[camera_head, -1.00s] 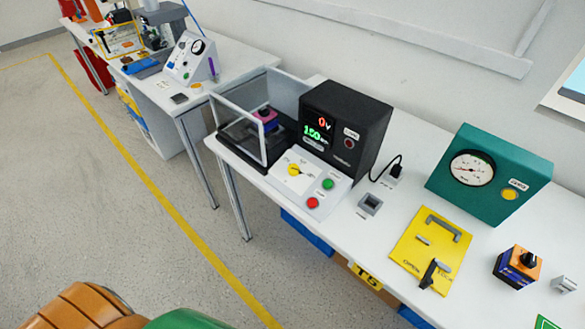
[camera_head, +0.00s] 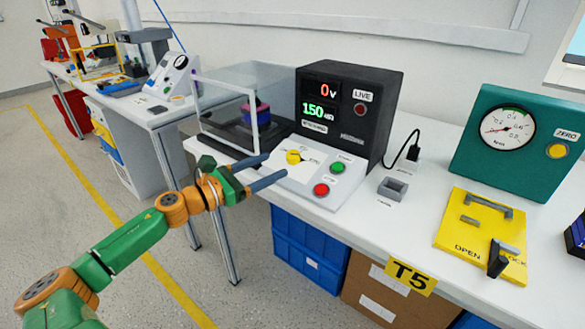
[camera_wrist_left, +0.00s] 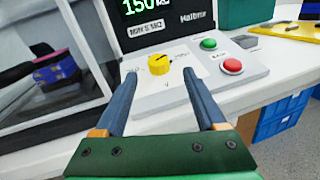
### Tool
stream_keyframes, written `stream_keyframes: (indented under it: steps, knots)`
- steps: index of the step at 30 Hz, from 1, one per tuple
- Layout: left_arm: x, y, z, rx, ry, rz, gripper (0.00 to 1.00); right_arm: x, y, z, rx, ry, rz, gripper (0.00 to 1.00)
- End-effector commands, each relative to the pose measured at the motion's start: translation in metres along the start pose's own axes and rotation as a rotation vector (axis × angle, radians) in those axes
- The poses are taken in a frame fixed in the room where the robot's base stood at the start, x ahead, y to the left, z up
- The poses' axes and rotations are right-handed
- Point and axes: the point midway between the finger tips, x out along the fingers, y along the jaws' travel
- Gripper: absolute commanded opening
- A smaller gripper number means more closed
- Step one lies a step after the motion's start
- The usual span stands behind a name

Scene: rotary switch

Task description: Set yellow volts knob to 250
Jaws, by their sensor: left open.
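The yellow volts knob (camera_head: 293,157) sits on a light panel in front of a black tester box (camera_head: 345,112). The box's display reads 0 V in red and 150 in green. My left gripper (camera_head: 276,168) is open, its two blue-grey fingers pointing at the panel, with the knob just beyond the tips. In the left wrist view, the knob (camera_wrist_left: 159,64) stands ahead of the open fingers (camera_wrist_left: 160,88), between their lines and apart from them. Small labels surround the knob, but its dial setting is too small to read. My right gripper does not show.
Green (camera_head: 338,167) and red (camera_head: 321,189) buttons lie right of the knob. A clear guard box (camera_head: 262,105) stands to its left, with a purple and dark item inside. A teal gauge box (camera_head: 510,145) and yellow plate (camera_head: 470,235) lie farther right on the white bench.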

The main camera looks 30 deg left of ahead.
Motion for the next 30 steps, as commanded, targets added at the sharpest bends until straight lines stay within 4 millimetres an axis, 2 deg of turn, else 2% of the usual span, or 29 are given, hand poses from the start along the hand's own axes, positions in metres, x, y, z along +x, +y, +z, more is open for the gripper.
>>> stream_keyframes:
  steps: [2, 12, 18, 26, 29, 30]
  knots:
    - [0.011, 0.002, 0.002, 0.004, -0.003, 0.004, 0.73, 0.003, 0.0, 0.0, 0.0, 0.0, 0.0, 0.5]
    - [0.048, 0.004, 0.002, -0.006, -0.001, 0.009, 0.73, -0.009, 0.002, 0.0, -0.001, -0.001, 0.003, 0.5]
    - [0.057, 0.003, 0.0, -0.005, 0.002, 0.007, 0.73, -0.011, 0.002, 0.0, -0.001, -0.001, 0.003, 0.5]
    - [0.058, 0.002, -0.001, -0.005, 0.003, 0.007, 0.73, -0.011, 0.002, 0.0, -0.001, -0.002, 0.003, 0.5]
    - [0.058, 0.002, -0.001, -0.005, 0.003, 0.007, 0.49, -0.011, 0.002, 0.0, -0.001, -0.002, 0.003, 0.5]
    - [0.058, 0.002, -0.001, -0.005, 0.003, 0.007, 0.38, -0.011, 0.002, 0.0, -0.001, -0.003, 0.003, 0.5]
